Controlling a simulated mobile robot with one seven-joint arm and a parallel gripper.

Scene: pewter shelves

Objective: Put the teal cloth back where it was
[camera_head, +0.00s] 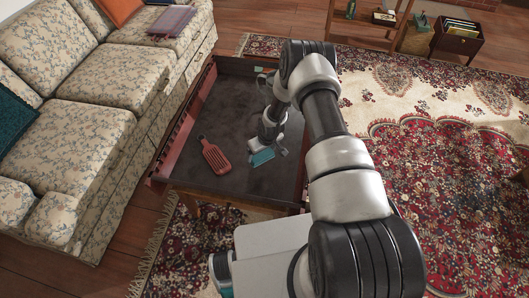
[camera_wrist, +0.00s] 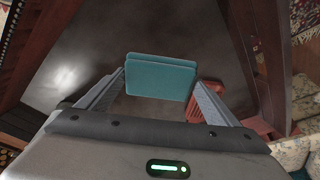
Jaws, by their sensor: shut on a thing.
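The teal cloth (camera_wrist: 160,76) looks like a small flat folded rectangle. My gripper (camera_wrist: 159,84) is shut on it, with a finger at each side in the wrist view. In the head view the cloth (camera_head: 263,157) hangs at the end of my gripper (camera_head: 270,152), over the dark top of the low table (camera_head: 228,98). I cannot tell whether the cloth touches the tabletop. My arm hides the table's right part in the head view.
A red slotted object (camera_head: 214,156) with a handle lies on the table, left of the cloth. The table has a raised reddish rim. A floral sofa (camera_head: 85,110) stands close on the left. A shelf stand (camera_head: 372,28) and a dark holder (camera_head: 457,40) stand at the back right.

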